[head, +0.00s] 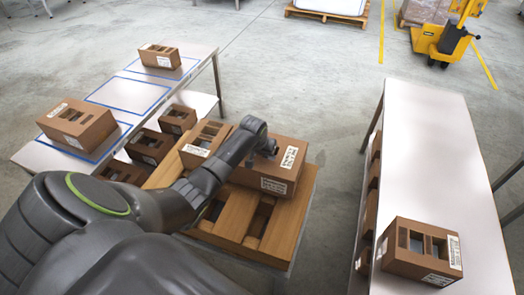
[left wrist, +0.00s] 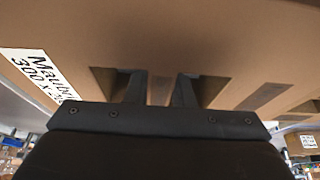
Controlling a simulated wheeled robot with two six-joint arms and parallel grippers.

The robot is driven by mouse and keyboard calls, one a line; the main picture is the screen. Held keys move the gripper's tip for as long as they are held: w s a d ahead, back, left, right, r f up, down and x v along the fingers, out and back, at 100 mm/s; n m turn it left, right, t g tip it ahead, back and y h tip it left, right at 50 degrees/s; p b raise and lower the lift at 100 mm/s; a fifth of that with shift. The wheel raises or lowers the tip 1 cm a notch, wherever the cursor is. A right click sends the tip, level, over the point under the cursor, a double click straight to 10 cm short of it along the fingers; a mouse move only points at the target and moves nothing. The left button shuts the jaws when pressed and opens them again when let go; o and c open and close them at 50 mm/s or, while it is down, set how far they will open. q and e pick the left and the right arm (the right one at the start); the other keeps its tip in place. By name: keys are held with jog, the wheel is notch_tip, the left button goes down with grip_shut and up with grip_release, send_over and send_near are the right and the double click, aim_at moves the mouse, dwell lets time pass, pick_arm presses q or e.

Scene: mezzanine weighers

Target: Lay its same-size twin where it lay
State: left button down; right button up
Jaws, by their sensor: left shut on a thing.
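My left gripper (head: 268,149) is shut on a large brown carton (head: 262,177) with white labels, above or on the wooden pallet (head: 281,237); I cannot tell whether it touches. In the left wrist view, the fingers (left wrist: 161,91) sit in two slots of the carton (left wrist: 200,45), on the strip between them. On the left table (head: 108,71), a small carton (head: 160,57) lies in the far blue outline, and a larger carton (head: 78,127) covers much of the near one. The middle blue outline (head: 128,95) is empty. My right gripper is out of view.
A slotted carton (head: 420,250) lies on the near end of the right table (head: 432,150), otherwise bare. A yellow pallet truck (head: 440,42) stands far right.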

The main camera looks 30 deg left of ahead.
pick_arm(q)
jog(key=shift+f, duration=0.45)
dwell(0.5)
jog(key=c, duration=1.2)
grip_release()
jog(key=shift+o, duration=0.2)
jog(key=shift+f, duration=0.15)
